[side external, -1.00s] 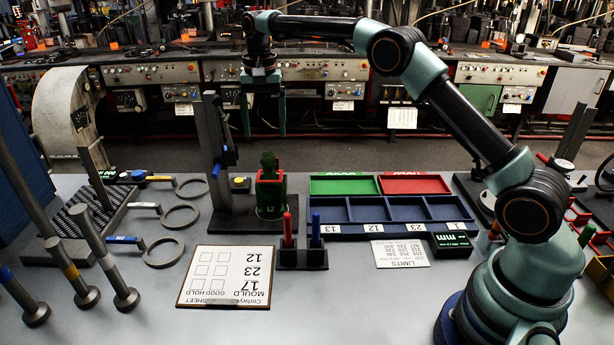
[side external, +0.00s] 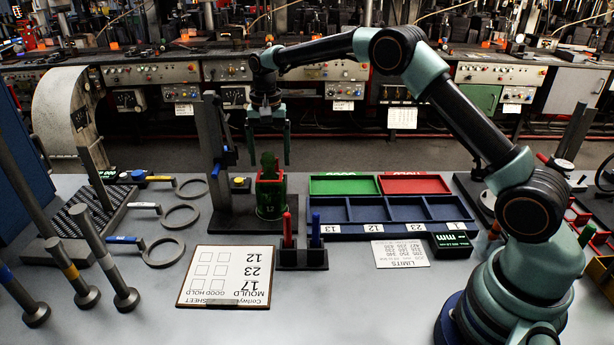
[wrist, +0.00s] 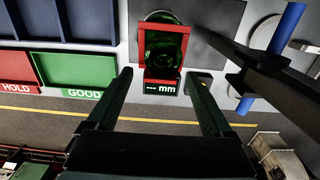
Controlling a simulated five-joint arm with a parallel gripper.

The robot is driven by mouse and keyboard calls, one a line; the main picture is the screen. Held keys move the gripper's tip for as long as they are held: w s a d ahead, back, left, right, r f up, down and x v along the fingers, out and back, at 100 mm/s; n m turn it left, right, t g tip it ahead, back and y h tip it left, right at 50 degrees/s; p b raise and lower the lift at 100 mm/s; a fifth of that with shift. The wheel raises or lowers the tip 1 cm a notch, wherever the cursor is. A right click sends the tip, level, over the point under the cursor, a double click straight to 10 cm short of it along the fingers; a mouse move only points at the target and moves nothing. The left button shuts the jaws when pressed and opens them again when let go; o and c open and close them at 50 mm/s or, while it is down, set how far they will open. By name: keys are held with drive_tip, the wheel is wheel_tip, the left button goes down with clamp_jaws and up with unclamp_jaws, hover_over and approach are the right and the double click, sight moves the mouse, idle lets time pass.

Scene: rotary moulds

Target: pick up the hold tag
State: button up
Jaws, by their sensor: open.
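My gripper (side external: 269,158) is open and empty, pointing down. In the side view its fingertips appear around the top of a green bottle (side external: 270,205) on a dark stand. In the wrist view my gripper (wrist: 163,78) has the bottle (wrist: 163,45) ahead of the gap between its fingers, not between them. No piece can be made out for certain as the hold tag. A red tray section (wrist: 15,70) reads HOLD.
A blue divided tray (side external: 385,230) with green and red sections lies right of the stand. A pen holder (side external: 302,260) and a mould sheet (side external: 228,294) are nearer the front. Ring gauges (side external: 166,252) lie left. A dark upright post (side external: 213,140) stands close left of my gripper.

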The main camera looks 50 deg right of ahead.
clamp_jaws()
wheel_tip(320, 180, up, 10)
idle(0.6)
